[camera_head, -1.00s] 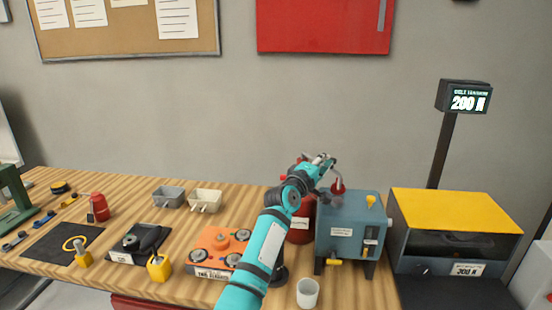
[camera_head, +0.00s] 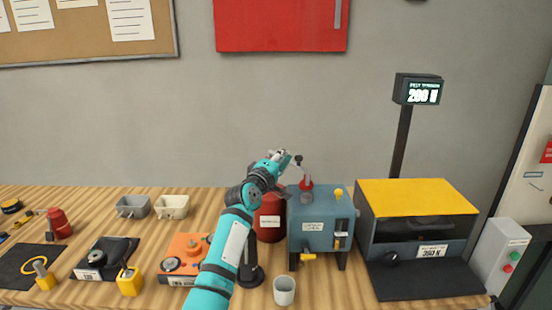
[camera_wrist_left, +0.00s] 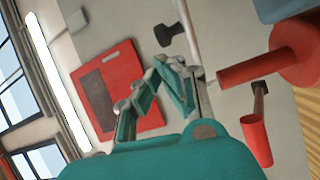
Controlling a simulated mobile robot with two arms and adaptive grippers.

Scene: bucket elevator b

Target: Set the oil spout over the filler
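A blue-grey box (camera_head: 318,212) stands on the bench. A small red piece (camera_head: 306,185) sits on its top, with a thin pale rod rising to a black knob (camera_head: 298,160); this looks like the oil spout. The filler under it is hidden. A labelled red can (camera_head: 268,218) stands left of the box, partly behind my arm. My left gripper (camera_head: 281,156) is just left of the knob and looks apart from it. In the left wrist view its fingers (camera_wrist_left: 160,88) look spread with nothing clearly between them. Red cylinders (camera_wrist_left: 245,70) show at right there. My right gripper is out of view.
A yellow-topped machine (camera_head: 418,197) and a display on a post (camera_head: 417,90) stand to the right. A white cup (camera_head: 284,290) is in front of the box. An orange fixture (camera_head: 184,257), small bins (camera_head: 172,207) and yellow-handled tools (camera_head: 130,282) lie left.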

